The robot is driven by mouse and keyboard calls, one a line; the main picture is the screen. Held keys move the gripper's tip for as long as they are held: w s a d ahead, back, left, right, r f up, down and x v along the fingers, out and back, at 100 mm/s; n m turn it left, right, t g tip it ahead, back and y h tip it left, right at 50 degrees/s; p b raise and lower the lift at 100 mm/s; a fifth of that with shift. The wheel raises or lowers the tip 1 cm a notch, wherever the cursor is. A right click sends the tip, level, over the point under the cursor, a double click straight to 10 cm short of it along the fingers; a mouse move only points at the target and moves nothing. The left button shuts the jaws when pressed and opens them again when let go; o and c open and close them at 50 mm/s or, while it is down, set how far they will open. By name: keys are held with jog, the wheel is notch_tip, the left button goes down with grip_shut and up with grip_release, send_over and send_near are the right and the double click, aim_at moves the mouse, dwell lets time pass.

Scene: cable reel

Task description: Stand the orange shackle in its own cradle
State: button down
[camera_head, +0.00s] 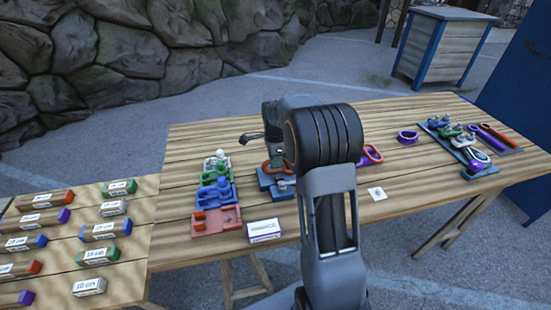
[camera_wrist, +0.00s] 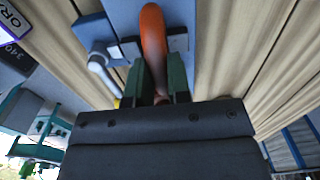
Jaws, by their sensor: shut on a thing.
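The orange shackle (camera_wrist: 153,35) is between the two dark green fingers of my gripper (camera_wrist: 160,85) in the wrist view, and the fingers are shut on it. It is at a blue-grey cradle plate (camera_wrist: 207,20), with grey blocks on both sides of it. I cannot tell whether it rests on the plate. In the head view, part of the orange shackle (camera_head: 266,166) shows left of my arm, over the blue cradle (camera_head: 268,182). My arm hides the gripper's fingertips and part of the cradle there.
Green, blue and red fixtures (camera_head: 215,222) stand just left. A white label card (camera_head: 264,231) lies in front. An orange and purple ring (camera_head: 372,155) lies right of my arm, and a purple ring (camera_head: 407,137) farther right. A dark tray (camera_head: 453,146) holds several shackles and tools.

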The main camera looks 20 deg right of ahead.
jog(key=shift+w+r+p, duration=0.1)
jog(key=shift+r+p, duration=1.75)
jog(key=shift+r, duration=0.75)
